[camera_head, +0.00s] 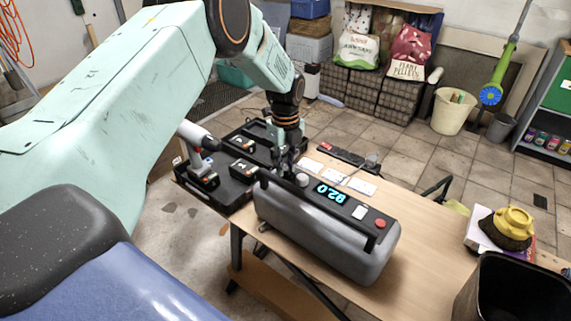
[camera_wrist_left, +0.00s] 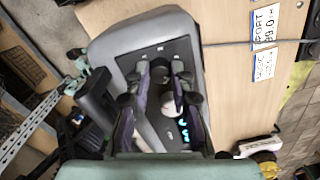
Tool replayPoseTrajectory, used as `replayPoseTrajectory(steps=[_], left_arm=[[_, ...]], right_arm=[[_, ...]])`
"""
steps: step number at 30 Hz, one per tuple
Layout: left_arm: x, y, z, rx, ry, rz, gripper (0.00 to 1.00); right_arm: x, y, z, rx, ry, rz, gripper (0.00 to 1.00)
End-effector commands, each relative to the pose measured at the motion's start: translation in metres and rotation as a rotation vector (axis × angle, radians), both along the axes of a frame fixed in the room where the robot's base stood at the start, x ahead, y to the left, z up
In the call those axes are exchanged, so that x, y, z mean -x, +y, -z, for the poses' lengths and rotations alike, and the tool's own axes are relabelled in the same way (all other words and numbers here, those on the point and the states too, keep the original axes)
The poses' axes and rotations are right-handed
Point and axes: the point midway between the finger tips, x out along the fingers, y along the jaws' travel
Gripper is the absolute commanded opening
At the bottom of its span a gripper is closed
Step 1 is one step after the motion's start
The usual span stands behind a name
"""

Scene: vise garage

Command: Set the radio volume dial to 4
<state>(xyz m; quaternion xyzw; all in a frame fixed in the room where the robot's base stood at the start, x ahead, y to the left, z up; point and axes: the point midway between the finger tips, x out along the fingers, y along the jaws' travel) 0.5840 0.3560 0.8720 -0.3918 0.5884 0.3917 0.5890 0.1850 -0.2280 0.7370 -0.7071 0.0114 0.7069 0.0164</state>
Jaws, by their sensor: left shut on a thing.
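The radio (camera_head: 318,240) is a grey box with rounded edges and a black carrying handle, standing on the wooden table. Its top panel has a lit blue display (camera_head: 331,193) that reads 92.0, a pale round knob (camera_head: 302,180) and a red button (camera_head: 380,223). My left gripper (camera_head: 284,168) reaches down at the panel's left end. In the left wrist view, its fingertips (camera_wrist_left: 162,72) are shut on the volume dial, which they mostly hide. Small marks show on the panel around there, too small to read. The pale knob also shows between the fingers (camera_wrist_left: 168,103). My right gripper is not in view.
A black tray (camera_head: 222,192) with a drill (camera_head: 200,150) and battery packs lies left of the radio. Cards (camera_head: 358,184) and a power strip (camera_head: 340,155) lie behind it. A yellow object (camera_head: 512,224) and a black bin (camera_head: 512,290) are at right.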

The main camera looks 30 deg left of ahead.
Motion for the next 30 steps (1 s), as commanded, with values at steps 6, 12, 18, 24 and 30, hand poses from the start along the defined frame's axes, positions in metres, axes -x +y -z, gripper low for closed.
replayPoseTrajectory(steps=[6, 12, 18, 24, 30], left_arm=[[0.0019, -0.0005, 0.0018, 0.002, 0.006, 0.010, 0.00], [0.0021, -0.0005, 0.0019, 0.002, 0.006, 0.009, 0.00], [0.0017, -0.0004, 0.0016, 0.001, 0.005, 0.009, 0.34], [0.0008, -0.0002, 0.0008, 0.001, 0.003, 0.009, 0.46], [0.0004, -0.0001, 0.0001, 0.001, 0.001, 0.009, 0.46]], right_arm=[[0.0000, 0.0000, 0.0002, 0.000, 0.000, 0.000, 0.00], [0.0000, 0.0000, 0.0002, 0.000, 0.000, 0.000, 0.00], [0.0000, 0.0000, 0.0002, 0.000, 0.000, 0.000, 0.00], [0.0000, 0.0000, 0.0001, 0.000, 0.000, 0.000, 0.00], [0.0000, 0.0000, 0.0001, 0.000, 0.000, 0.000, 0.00]])
